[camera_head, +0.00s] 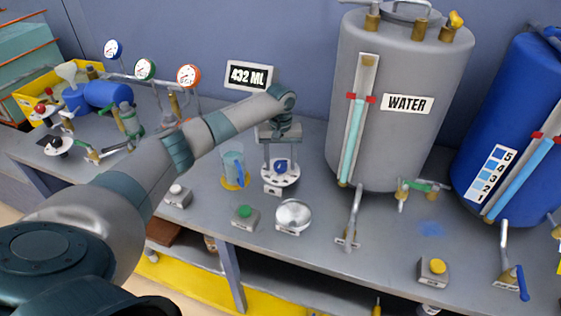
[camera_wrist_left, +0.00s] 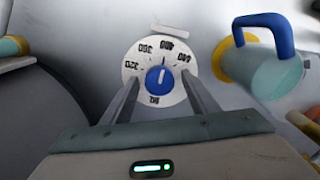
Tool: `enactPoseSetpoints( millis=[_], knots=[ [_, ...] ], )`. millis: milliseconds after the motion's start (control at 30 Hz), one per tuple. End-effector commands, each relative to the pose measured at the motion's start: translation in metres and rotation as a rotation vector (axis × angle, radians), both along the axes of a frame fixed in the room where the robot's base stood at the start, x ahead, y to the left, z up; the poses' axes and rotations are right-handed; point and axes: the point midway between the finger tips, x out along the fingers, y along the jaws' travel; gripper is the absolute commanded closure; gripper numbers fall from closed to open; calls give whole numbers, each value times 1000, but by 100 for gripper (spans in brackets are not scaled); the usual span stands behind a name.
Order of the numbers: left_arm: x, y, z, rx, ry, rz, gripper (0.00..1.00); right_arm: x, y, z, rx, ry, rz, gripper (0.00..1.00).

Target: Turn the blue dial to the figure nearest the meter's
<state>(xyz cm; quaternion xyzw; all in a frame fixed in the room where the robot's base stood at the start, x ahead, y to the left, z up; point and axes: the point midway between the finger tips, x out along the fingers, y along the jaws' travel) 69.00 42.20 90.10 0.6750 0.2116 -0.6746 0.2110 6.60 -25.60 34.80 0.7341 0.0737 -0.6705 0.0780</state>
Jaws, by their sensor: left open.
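The blue dial (camera_head: 281,165) is a small knob on a round white plate near the middle of the bench. The meter (camera_head: 248,75) on the wall reads 432 ML. My left gripper (camera_wrist_left: 160,82) is open, its fingers on either side of the knob; contact cannot be told. My right gripper is not in view.
A jug with a blue handle (camera_wrist_left: 270,62) stands close beside the dial. A green button box (camera_head: 244,217) and a round silver dish (camera_head: 293,215) are in front. The grey WATER tank (camera_head: 400,130) stands right, with a blue tank (camera_head: 520,110) beyond.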

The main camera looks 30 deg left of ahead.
Motion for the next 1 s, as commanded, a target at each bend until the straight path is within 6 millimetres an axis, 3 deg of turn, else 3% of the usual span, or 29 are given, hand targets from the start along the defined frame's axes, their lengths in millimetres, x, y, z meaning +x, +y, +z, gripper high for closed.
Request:
enactPoseSetpoints(
  millis=[33, 200, 667, 1000],
  knots=[
    [0, 0, 0, 0, 0, 0, 46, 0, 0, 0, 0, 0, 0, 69],
    [0, 0, 0, 0, 0, 0, 87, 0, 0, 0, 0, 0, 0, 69],
    [0, 0, 2, -1, 1, -59, 87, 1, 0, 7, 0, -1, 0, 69],
    [0, -1, 3, -2, 3, -273, 87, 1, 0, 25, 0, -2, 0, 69]
  ],
)
